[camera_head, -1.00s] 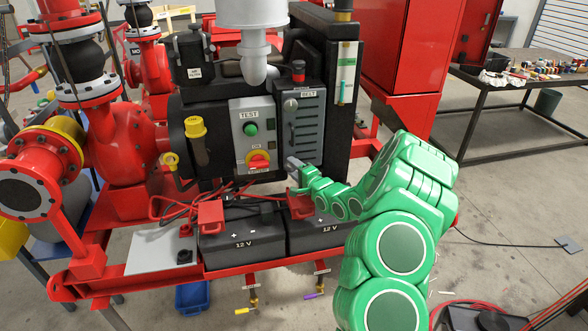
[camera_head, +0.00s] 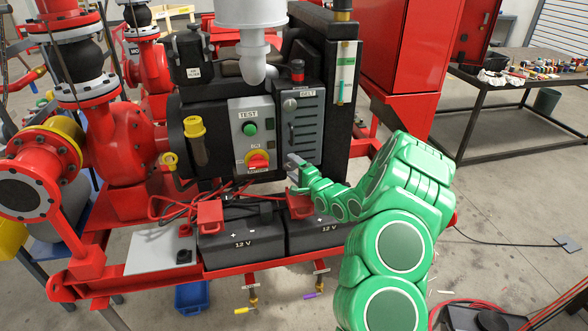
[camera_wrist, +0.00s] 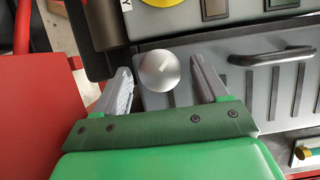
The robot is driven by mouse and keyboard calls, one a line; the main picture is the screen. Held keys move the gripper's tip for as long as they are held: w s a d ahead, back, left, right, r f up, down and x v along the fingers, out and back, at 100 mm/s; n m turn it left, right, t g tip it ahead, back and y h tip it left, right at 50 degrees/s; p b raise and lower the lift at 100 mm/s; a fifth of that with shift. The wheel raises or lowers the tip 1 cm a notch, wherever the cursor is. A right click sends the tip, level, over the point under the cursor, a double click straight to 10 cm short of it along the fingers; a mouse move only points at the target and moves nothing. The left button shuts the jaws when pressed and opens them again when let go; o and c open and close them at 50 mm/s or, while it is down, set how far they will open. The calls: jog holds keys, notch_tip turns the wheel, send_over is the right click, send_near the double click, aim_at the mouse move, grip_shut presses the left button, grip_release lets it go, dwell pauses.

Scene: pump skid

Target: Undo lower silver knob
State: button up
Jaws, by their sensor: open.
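The lower silver knob (camera_wrist: 160,71) is round and smooth, with a small light mark on its face. It sits on the grey belt guard (camera_wrist: 225,75), near the guard's lower end. My gripper (camera_wrist: 160,64) is open in the wrist view, with one grey finger on each side of the knob and a visible gap to each. In the head view my gripper (camera_head: 294,174) is at the guard's bottom edge and the lower knob cannot be made out. The upper silver knob (camera_head: 290,104) is at the guard's top.
A dark handle (camera_head: 291,132) stands out from the guard. Left of it is a grey box with a green button (camera_head: 250,128) and a red and yellow switch (camera_head: 258,161). Two black batteries (camera_head: 243,240) with red cables lie below my gripper. A red frame surrounds the skid.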

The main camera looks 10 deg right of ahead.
jog(key=shift+v, duration=3.9)
jog(key=shift+a, duration=0.1)
